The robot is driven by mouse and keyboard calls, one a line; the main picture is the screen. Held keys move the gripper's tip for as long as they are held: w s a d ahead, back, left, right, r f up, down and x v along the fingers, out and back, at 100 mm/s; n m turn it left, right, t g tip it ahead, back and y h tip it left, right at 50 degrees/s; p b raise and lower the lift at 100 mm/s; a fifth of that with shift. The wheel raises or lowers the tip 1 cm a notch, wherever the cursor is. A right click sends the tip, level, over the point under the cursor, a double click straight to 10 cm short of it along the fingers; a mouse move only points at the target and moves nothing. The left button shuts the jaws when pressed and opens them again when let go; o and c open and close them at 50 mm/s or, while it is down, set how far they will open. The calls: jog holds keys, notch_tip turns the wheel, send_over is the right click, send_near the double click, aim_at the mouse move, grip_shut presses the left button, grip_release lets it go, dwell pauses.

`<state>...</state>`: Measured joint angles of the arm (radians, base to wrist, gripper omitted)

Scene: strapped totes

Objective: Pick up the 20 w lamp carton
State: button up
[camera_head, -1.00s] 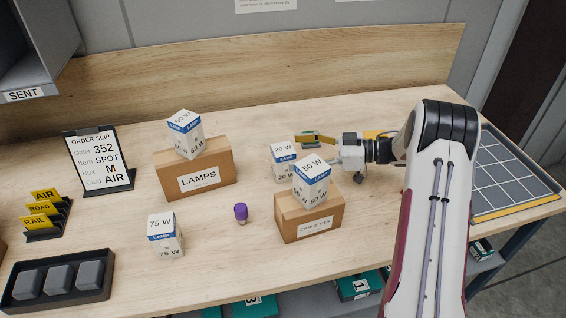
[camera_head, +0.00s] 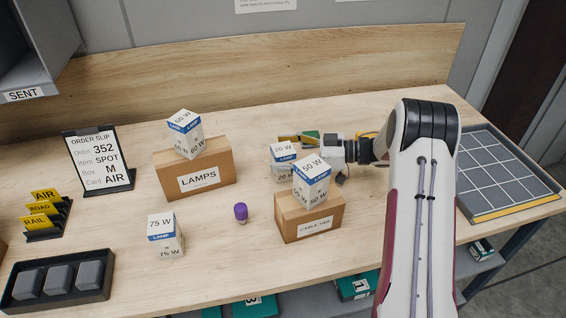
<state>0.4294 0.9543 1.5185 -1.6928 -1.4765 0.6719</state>
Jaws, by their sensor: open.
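The white and blue 20 W lamp carton (camera_head: 283,152) stands upright on the bench, behind the cable ties box. Its lower right part is hidden by the 50 W carton (camera_head: 312,171) on that box. My gripper (camera_head: 298,138) points left, low over the bench at the carton's upper rear right. Its jaws are open, with a dark-and-yellow finger and a green part showing just behind the carton's top. I cannot tell whether a finger touches the carton or whether the carton lies between the fingers.
The cable ties box (camera_head: 334,222) stands in front. A LAMPS box (camera_head: 218,166) with another carton (camera_head: 185,134) on top is left. A purple-topped bulb (camera_head: 241,212) and a 75 W carton (camera_head: 166,236) stand nearer the front. A gridded tray (camera_head: 500,208) is at right.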

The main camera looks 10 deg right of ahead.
jog(key=c, duration=1.2)
jog(key=shift+c, duration=0.2)
jog(key=shift+r, duration=0.15)
jog(key=shift+r, duration=4.85)
